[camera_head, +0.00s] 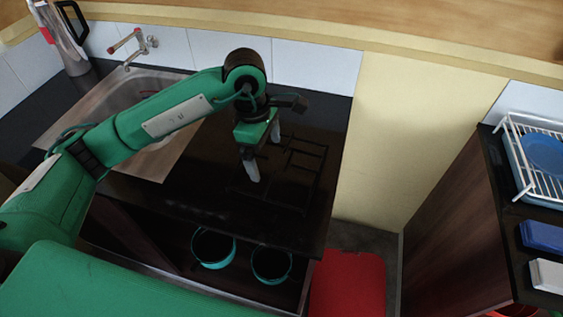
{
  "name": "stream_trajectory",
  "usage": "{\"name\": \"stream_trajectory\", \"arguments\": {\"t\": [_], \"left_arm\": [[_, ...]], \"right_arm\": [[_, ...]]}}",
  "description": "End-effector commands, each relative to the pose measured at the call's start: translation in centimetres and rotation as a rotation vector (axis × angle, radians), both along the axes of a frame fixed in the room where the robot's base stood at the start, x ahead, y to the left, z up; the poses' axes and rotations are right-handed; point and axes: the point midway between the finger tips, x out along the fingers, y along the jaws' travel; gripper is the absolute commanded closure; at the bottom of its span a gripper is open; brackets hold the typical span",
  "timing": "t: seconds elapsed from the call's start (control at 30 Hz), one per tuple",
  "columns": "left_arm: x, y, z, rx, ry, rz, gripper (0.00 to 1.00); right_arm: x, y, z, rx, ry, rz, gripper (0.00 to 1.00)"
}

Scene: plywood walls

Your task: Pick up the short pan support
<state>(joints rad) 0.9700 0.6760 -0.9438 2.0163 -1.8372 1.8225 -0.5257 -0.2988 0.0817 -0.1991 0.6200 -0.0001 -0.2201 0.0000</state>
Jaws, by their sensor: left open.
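A dark pan support (301,166) with thin bars lies on the black counter (210,170), right of my left gripper. It is black on black, so its outline is faint, and I cannot tell whether it is one support or more. My left gripper (265,155) reaches in from the left above the counter. Its two pale fingers are apart, pointing down, with nothing visible between them. The fingertips are just left of the pan support's bars. My right gripper is not in view.
A sink (95,112) with a tap (137,47) is at the left. Two teal-rimmed pots (213,264) (271,281) sit in an open space below the counter. A red object (347,283) stands at its right. A dish rack (520,160) is on the right-hand counter.

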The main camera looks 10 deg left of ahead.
Motion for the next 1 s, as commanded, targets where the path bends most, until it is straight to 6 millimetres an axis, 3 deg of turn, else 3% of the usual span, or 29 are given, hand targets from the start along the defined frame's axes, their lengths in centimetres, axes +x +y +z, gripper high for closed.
{"name": "stream_trajectory", "arguments": {"t": [0.3, 0.57, 0.73, 1.0], "left_arm": [[-0.2, -0.9, -5.6, -0.003, 0.005, -0.002, 0.00], [-0.2, -0.9, -7.2, -0.004, 0.004, -0.001, 0.00], [-0.2, -0.7, -9.3, -0.003, 0.006, 0.000, 0.00], [-0.2, -1.0, -11.8, -0.005, 0.003, -0.002, 0.00]], "right_arm": [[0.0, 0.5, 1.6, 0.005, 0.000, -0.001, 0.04], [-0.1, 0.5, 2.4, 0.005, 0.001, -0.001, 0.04], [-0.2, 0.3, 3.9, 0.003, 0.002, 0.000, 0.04], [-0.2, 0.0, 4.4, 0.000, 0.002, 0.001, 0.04]]}}
